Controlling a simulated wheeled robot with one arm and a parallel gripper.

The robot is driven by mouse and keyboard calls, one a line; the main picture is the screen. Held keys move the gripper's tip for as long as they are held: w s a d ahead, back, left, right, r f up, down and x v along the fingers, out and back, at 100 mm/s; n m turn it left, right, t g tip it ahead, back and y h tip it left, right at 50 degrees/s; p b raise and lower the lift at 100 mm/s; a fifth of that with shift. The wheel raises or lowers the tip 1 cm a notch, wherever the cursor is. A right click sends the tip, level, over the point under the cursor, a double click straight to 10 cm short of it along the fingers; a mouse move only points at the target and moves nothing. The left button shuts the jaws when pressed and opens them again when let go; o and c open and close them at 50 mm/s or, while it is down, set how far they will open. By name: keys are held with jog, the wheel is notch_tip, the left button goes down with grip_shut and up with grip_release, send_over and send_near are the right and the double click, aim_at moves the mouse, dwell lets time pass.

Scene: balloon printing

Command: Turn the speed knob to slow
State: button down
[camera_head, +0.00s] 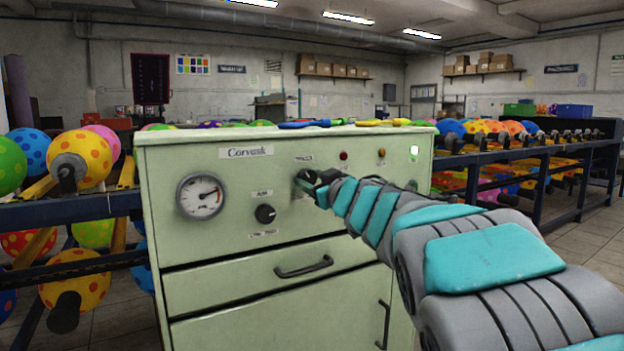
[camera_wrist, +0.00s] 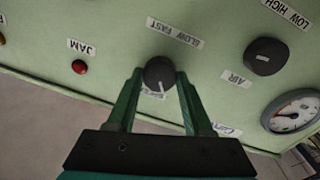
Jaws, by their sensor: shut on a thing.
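The dark round speed knob (camera_wrist: 158,70) sits on the pale green panel of the machine, beside a slow/fast label (camera_wrist: 175,33). A white pointer line on its face runs toward the bottom of the wrist view. My gripper (camera_wrist: 160,76) has one green finger on each side of the knob and is shut on it. The wrist view shows the panel upside down. In the head view my gripper (camera_head: 309,181) reaches the panel right of the gauge, and it mostly hides the speed knob there.
The black air knob (camera_head: 265,214) also shows in the wrist view (camera_wrist: 263,56). A round gauge (camera_head: 201,196) is left of it. A red jam lamp (camera_wrist: 80,67) is on the speed knob's other side. A drawer handle (camera_head: 304,267) protrudes below. Balloon racks (camera_head: 540,150) stand on both sides.

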jog(key=n, duration=0.5)
jog(key=shift+d+n, duration=0.1)
jog(key=shift+n, duration=0.3)
jog(key=n, duration=0.2)
jog(key=n+b, duration=0.1)
jog(key=n, duration=0.1)
jog(key=shift+w+f+n+y, duration=0.1)
jog(key=shift+f+n+y, duration=0.1)
jog(key=shift+n+y, duration=0.2)
jog(key=n+b, duration=0.2)
jog(key=n, duration=0.3)
jog(key=shift+n+g, duration=0.3)
jog(key=shift+n, duration=0.1)
jog(key=shift+n+y+b, duration=0.4)
jog(key=shift+n+b, duration=0.45)
jog(key=shift+n, duration=1.55)
jog(key=shift+g, duration=0.3)
jog(key=shift+c, duration=1.5)
grip_release()
